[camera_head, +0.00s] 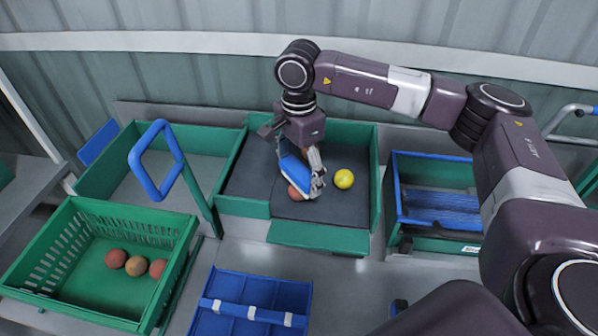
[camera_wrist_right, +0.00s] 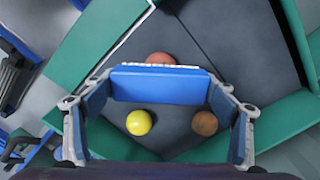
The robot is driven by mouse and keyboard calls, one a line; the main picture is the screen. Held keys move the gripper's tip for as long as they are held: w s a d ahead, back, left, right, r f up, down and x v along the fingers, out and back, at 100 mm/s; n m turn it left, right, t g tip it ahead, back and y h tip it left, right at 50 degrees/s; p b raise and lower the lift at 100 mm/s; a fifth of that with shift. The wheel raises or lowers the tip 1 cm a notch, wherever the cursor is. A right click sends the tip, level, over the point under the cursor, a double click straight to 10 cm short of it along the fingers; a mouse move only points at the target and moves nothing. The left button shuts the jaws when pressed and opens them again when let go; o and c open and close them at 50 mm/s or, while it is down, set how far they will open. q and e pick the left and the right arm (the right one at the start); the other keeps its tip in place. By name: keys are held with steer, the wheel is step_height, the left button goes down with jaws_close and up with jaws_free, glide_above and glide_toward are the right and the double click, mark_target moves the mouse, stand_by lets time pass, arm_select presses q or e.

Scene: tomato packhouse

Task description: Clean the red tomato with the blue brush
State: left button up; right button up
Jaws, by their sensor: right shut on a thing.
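My right gripper (camera_head: 308,185) is over the dark-floored green tray (camera_head: 320,236), shut on the blue brush (camera_head: 296,172). In the right wrist view the blue brush (camera_wrist_right: 160,88) spans between the two fingers, with pale bristles along its far edge. The red tomato (camera_head: 296,193) lies on the tray floor, partly hidden under the brush. In the wrist view the red tomato (camera_wrist_right: 160,58) shows just past the bristles; I cannot tell whether they touch. A yellow tomato (camera_head: 344,179) and a brownish-orange tomato (camera_wrist_right: 205,124) also lie in the tray. My left gripper is not in view.
A green crate (camera_head: 55,232) with reddish tomatoes (camera_head: 136,266) stands at the left. A blue compartmented box (camera_head: 262,285) is in front. A green box with blue slats (camera_head: 440,218) stands at the right. A blue loop (camera_head: 143,160) rises at the left of the tray.

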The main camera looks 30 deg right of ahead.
steer(key=shift+f+b, duration=0.3)
steer(key=shift+f, duration=0.05)
steer(key=shift+w, duration=0.2)
steer(key=shift+w+a, duration=0.2)
steer(key=shift+w, duration=0.7)
steer(key=shift+s, duration=0.15)
steer(key=shift+s+d+b, duration=0.2)
steer(key=shift+s+b, duration=0.1)
steer(key=shift+s, duration=0.75)
steer(key=shift+s+d+b, duration=0.15)
steer(key=shift+s+b, duration=0.1)
steer(key=shift+s, duration=0.75)
steer(key=shift+w, duration=0.1)
steer(key=shift+w+a+b, duration=0.15)
steer(key=shift+w, duration=0.9)
steer(key=shift+w+a+b, duration=0.15)
steer(key=shift+w, duration=0.9)
